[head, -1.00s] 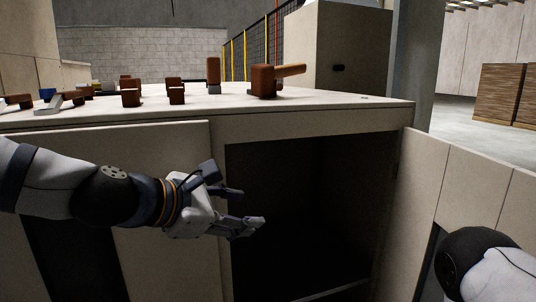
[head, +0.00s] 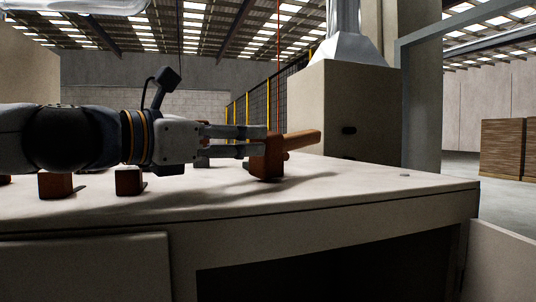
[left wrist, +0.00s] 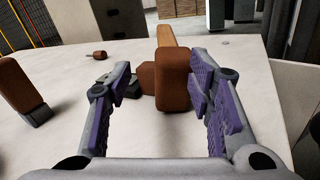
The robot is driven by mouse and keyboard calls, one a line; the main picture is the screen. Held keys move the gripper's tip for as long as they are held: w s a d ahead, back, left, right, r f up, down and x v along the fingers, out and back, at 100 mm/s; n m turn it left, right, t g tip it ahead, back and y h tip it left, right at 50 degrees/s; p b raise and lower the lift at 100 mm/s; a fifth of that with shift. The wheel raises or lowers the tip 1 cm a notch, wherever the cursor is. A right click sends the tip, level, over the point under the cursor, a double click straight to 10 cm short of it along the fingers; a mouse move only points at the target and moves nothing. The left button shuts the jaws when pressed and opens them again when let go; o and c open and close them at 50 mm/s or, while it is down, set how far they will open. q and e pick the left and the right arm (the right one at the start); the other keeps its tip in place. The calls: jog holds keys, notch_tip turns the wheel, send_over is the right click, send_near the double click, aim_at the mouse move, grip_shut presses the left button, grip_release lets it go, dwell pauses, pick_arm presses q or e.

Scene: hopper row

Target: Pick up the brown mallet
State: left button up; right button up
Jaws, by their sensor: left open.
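The brown mallet (head: 267,164) stands on the worktop with its blocky head at the left and its lighter wooden handle (head: 303,138) pointing right and slightly up. In the left wrist view the mallet head (left wrist: 173,82) shows between the fingers, with the handle behind it. My left gripper (head: 258,141) is open and level above the worktop, its fingertips at the mallet head. In the left wrist view the purple-padded fingers (left wrist: 160,82) stand on either side of the head, with a gap on the left; contact on the right I cannot tell. My right gripper is out of view.
Other brown blocks stand left on the worktop, including one (head: 130,182) below my left arm. A brown block with a grey foot (left wrist: 20,84) and a small brown piece (left wrist: 97,54) lie left in the wrist view. The worktop (head: 400,188) right of the mallet is mostly clear.

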aim_at(285, 135)
pick_arm(q)
jog(key=d, duration=0.1)
jog(key=w+d, duration=0.1)
jog(key=d, duration=0.1)
jog(key=shift+r, duration=0.15)
jog(key=x, duration=0.7)
jog(key=shift+d, duration=0.1)
jog(key=shift+s, duration=0.1)
jog(key=shift+c, duration=0.3)
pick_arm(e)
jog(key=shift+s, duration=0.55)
